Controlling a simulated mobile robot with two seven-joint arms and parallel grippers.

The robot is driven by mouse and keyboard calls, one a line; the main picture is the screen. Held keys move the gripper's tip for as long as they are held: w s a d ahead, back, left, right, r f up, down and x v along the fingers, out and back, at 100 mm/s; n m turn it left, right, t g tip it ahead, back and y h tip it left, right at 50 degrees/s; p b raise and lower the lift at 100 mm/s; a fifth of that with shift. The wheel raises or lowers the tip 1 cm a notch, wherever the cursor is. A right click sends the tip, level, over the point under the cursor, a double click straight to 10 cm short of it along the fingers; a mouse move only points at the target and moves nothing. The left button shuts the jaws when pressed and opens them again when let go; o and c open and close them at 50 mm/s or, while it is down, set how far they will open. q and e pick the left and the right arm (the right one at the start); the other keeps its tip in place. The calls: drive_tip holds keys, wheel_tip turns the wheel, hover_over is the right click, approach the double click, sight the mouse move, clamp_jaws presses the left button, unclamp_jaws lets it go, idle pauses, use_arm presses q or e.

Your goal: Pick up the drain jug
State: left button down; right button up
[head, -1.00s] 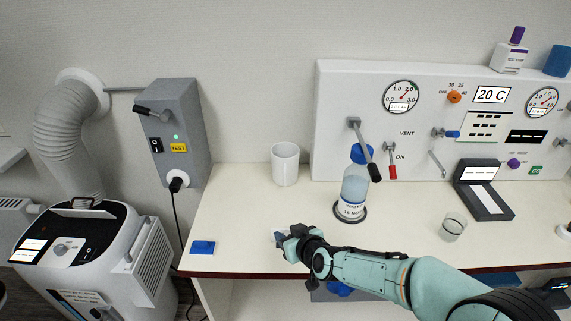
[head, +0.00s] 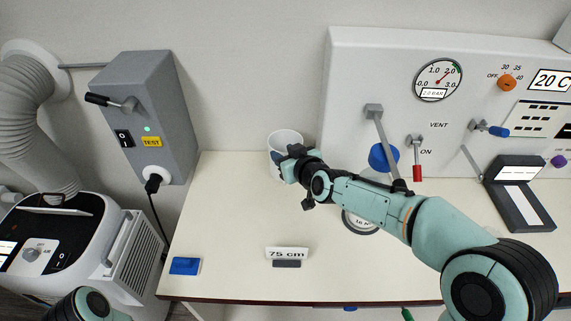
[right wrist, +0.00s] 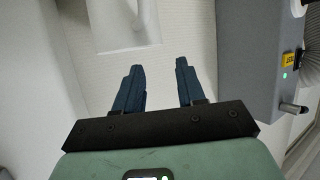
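The drain jug, which I take to be the white open-topped vessel (head: 284,138), stands upright on the counter against the back wall. My right gripper (head: 283,160) is in front of it in the head view and hides its lower right part. In the right wrist view the two dark fingers (right wrist: 160,75) are spread apart with nothing between them. A white rounded form, apparently the jug (right wrist: 112,25), is ahead of the fingertips, mostly left of the gap. I cannot tell whether they touch. My left gripper is out of view; a teal link of my left arm shows at bottom left.
A grey box with lever (head: 150,115) stands left of the counter. The panel (head: 345,90) with levers is right of the jug.

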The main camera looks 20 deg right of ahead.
sight(269, 144)
drive_tip(key=x, duration=0.9)
drive_tip(key=shift+w+f+p, duration=0.2)
drive_tip(key=shift+f+p, duration=0.15)
drive_tip(key=shift+p, duration=0.05)
drive_tip(key=shift+s, duration=0.1)
drive_tip(key=shift+c, duration=0.3)
drive_tip(key=shift+r, duration=0.1)
clamp_jaws()
